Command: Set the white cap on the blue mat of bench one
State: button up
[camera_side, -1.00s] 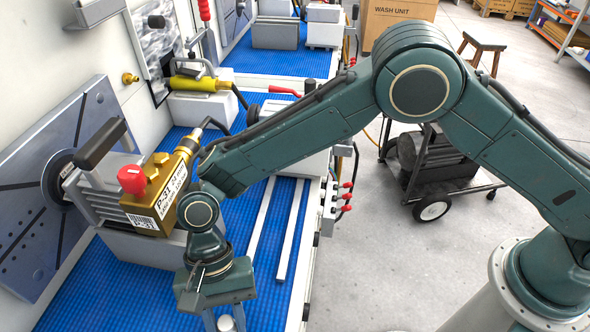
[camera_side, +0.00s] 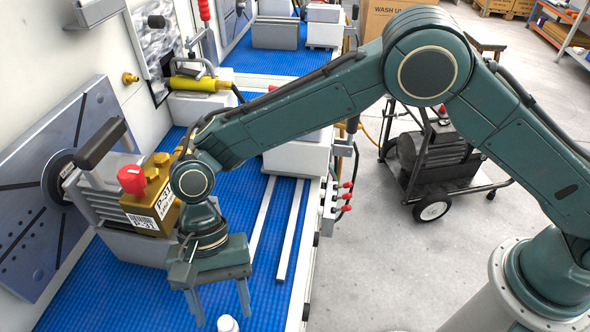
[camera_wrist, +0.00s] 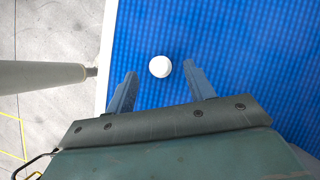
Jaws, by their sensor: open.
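The white cap (camera_side: 227,323) stands on the blue mat (camera_side: 150,295) near the bottom edge of the side view. In the wrist view the cap (camera_wrist: 160,67) shows as a round white top on the blue mat (camera_wrist: 240,40). My gripper (camera_side: 222,318) is open, with its two fingers wide apart and pointing down. In the wrist view the cap lies between and a little beyond the fingertips of my gripper (camera_wrist: 160,73), and neither finger touches it. The cap's lower part is cut off in the side view.
A brass valve block (camera_side: 150,205) with a red knob is held in a fixture left of my arm. Two pale rails (camera_side: 288,235) lie on the mat to the right. The mat's edge (camera_wrist: 107,50) is close on the left in the wrist view.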

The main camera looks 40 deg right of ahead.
jog(key=v, duration=0.9)
jog(key=shift+r, duration=0.3)
jog(key=shift+w, duration=0.1)
jog(key=d+r+n+t+y, duration=0.2)
jog(key=d+r+t, duration=0.4)
jog(key=d+r, duration=1.25)
jog(key=s+d+f+n+t+h, duration=0.1)
jog(key=s+d+f+t+h, duration=0.1)
jog(key=s+d, duration=0.5)
jog(key=s+d+f+n+t+h, duration=0.1)
jog(key=s+d, duration=0.7)
jog(key=d, duration=0.9)
jog(key=shift+s+f+t+h, duration=0.2)
jog(key=shift+f+t+h, duration=0.45)
jog(key=shift+t, duration=0.35)
